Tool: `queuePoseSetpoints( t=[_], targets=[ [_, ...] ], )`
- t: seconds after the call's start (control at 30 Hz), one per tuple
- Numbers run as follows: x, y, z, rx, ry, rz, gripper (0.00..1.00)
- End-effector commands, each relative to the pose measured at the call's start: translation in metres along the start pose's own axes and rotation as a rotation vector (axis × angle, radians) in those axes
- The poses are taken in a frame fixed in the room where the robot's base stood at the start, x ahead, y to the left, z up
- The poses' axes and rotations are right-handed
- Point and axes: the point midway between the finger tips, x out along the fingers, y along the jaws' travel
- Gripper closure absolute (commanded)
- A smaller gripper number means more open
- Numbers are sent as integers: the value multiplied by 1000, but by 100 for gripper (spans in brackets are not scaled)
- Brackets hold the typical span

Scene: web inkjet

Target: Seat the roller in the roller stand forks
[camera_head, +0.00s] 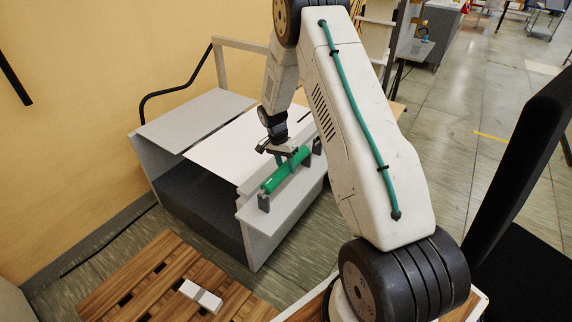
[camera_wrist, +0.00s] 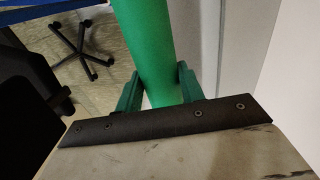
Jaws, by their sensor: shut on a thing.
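The green roller (camera_head: 285,170) lies lengthwise over the grey ledge of the machine, in line with the roller stand forks. The near fork (camera_head: 263,202) is a dark upright under the roller's near end. The far fork (camera_head: 317,146) stands by its far end. I cannot tell whether the roller's ends rest in the forks or hover just above them. My gripper (camera_head: 281,150) is above the roller's middle. In the wrist view, my gripper (camera_wrist: 158,92) has its green fingers on both sides of the roller (camera_wrist: 148,45), shut on it.
The grey machine (camera_head: 190,118) with a white sheet (camera_head: 225,150) stands beside the yellow wall. A wooden pallet (camera_head: 150,285) with a small white box (camera_head: 200,296) lies on the floor in front. A black panel (camera_head: 520,160) stands at the right. Open tiled floor lies beyond.

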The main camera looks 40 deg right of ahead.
Motion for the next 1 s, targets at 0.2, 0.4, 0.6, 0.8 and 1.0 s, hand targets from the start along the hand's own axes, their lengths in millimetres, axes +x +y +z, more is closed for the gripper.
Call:
queuePoseSetpoints(
  t=[0.2,0.4,0.6,0.8,1.0],
  targets=[
    [5,-1,0,0,0,0,100],
    [10,-3,0,0,0,1,100],
    [14,-4,0,0,0,0,100],
    [19,-5,0,0,0,0,100],
    [24,-7,0,0,0,0,100]
  ],
)
